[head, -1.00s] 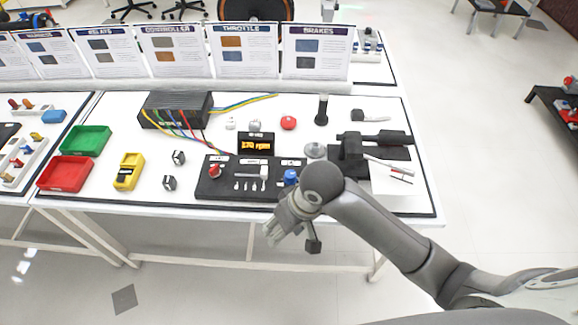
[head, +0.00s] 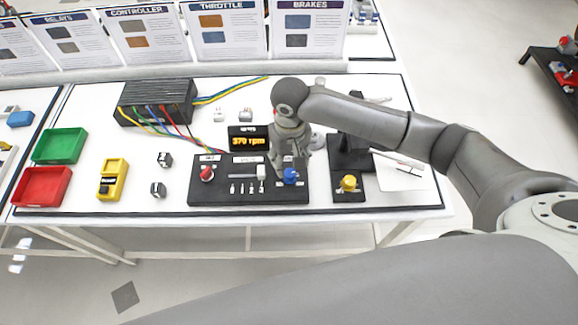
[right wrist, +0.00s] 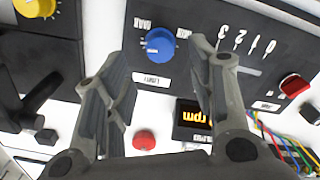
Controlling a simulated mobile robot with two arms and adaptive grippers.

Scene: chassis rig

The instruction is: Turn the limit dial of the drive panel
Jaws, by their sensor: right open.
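The black drive panel (head: 220,190) lies on the white table. Its blue limit dial (head: 290,176) is at the panel's right end. In the right wrist view the blue dial (right wrist: 160,44) shows upside down beside a white "LIMIT" label (right wrist: 151,80). My right gripper (head: 289,166) is over the dial, pointing down. Its fingers are open (right wrist: 163,52), one on each side of the dial in the picture. They hold nothing; I cannot tell whether they touch the dial. My left gripper is not in view.
A display (head: 248,139) reading 370 rpm stands behind. A yellow knob (head: 348,183) on a black base is to the right. A red button (right wrist: 144,140) shows behind the panel.

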